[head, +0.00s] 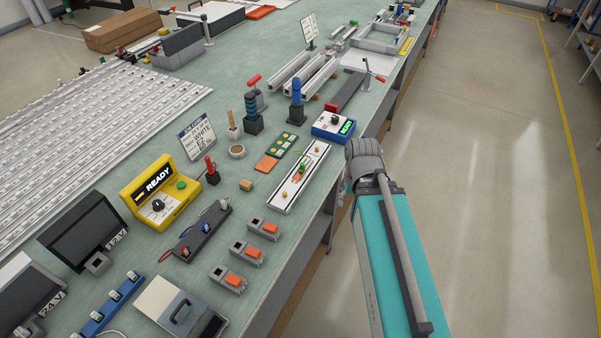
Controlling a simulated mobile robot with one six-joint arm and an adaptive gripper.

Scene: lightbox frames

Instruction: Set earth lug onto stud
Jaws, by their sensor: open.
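A long white tray-like fixture (277,206) lies near the bench's right edge. Small orange-yellow parts (284,195) show near its two ends, and a small green and orange part (301,169) sits near its middle. I cannot tell from this view which of these is the earth lug or the stud. My gripper is not in view; only a teal and grey part of my own body shows to the right of the bench.
Left of the fixture are an orange pad (266,163), a tan block (246,185) and a yellow READY box (162,193). A blue box with a green display (334,126) stands behind it. Grey holders with orange tops (247,252) stand in front. The floor right of the bench is clear.

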